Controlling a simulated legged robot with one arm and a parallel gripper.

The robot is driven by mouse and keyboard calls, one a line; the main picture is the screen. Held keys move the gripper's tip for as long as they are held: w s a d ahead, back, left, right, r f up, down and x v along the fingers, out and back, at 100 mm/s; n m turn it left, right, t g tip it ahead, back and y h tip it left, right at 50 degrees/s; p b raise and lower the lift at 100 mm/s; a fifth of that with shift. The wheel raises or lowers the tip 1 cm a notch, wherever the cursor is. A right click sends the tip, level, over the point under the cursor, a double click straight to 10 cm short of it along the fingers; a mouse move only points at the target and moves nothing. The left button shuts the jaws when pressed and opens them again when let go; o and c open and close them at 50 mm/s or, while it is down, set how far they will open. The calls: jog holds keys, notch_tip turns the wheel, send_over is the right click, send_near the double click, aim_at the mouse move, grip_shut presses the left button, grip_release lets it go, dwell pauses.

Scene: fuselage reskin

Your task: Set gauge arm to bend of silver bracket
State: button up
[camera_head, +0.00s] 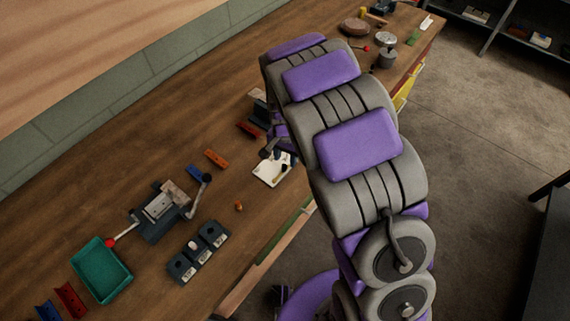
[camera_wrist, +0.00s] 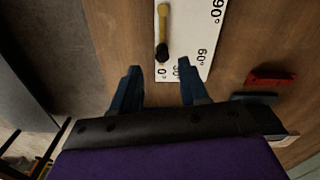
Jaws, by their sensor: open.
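The gauge is a white plate (camera_wrist: 203,35) with marks 0, 30, 60 and 90 in the wrist view. It also shows on the bench in the head view (camera_head: 268,172). Its yellow arm with a dark end (camera_wrist: 163,28) lies along the plate's left edge, with the dark end close to the 0 mark. My gripper (camera_wrist: 160,82) is open and empty, its two fingers spread near the plate's 0 to 30 end. In the head view my arm hides much of it. I cannot clearly identify the silver bracket; a grey metal piece (camera_head: 158,206) sits in a bench fixture.
A red piece (camera_wrist: 270,77) and a dark piece lie right of the gauge. On the bench are a green tray (camera_head: 101,270), a dark block with several pockets (camera_head: 198,252), an orange piece (camera_head: 216,158) and a fixture with a lever. Bare wood lies between them.

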aim_at(284, 165)
notch_tip(284, 165, down, 3)
jog(key=shift+r, duration=0.1)
jog(key=shift+a+f, duration=0.2)
jog(key=shift+f, duration=0.15)
jog(key=shift+a+f, duration=0.25)
jog(key=shift+a, duration=0.05)
jog(key=shift+d, duration=0.2)
jog(key=shift+c, duration=0.2)
jog(key=shift+d, duration=0.2)
jog(key=c, duration=0.3)
jog(key=shift+a, duration=0.2)
grip_shut()
